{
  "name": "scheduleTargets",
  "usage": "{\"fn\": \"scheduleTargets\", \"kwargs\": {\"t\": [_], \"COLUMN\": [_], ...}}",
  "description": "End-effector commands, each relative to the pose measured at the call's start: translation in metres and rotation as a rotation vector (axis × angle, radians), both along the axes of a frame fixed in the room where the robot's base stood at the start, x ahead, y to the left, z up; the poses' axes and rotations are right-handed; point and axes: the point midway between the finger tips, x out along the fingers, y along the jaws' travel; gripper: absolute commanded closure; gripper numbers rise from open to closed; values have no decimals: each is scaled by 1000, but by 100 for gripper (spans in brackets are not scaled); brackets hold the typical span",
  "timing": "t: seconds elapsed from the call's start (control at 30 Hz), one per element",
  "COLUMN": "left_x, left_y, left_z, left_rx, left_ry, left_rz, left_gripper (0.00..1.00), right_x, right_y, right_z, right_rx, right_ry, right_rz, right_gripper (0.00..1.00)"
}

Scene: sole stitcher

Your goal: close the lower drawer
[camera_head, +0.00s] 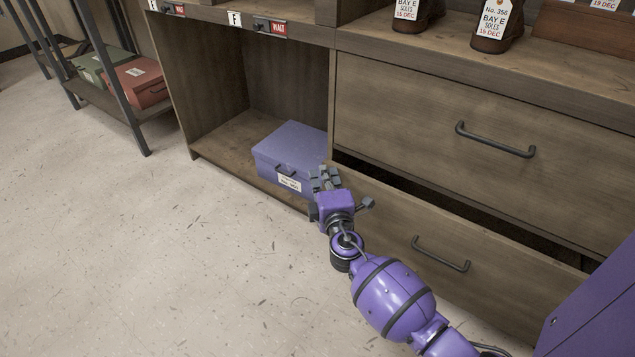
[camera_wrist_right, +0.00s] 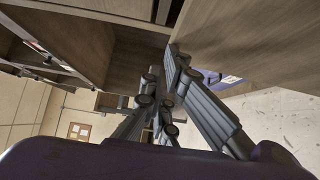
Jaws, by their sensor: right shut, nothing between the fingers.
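The lower drawer (camera_head: 395,240) is partly open, its front standing out from the cabinet with a dark gap along its top edge. Its dark bar handle (camera_head: 440,254) is on the front. My right gripper (camera_head: 324,178) is shut and empty at the drawer's left end, in front of the open cubby. I cannot tell whether it touches the drawer. In the right wrist view its fingers (camera_wrist_right: 165,75) are close to a wooden panel (camera_wrist_right: 245,40). My left gripper is not in view.
A purple box (camera_head: 290,150) sits in the open cubby just beyond my gripper. The upper drawer (camera_head: 480,125) is shut. Labelled boots (camera_head: 495,25) stand on the top. A metal rack (camera_head: 115,100) holds green and red boxes at left. The floor (camera_head: 130,250) in front is clear.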

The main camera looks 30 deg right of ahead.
Motion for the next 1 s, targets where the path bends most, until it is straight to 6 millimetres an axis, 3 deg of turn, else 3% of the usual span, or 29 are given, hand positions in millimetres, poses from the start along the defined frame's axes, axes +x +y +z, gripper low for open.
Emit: {"fn": "scheduleTargets", "kwargs": {"t": [0.3, 1.0], "left_x": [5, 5], "left_y": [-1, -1], "left_z": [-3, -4], "left_rx": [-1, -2], "left_ry": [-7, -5], "left_rz": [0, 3], "left_gripper": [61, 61], "right_x": [6, 6], "right_y": [-14, -13], "right_z": [0, 0], "right_rx": [0, 0], "right_ry": [0, 0], "right_rz": [0, 0], "right_gripper": [100, 100]}}
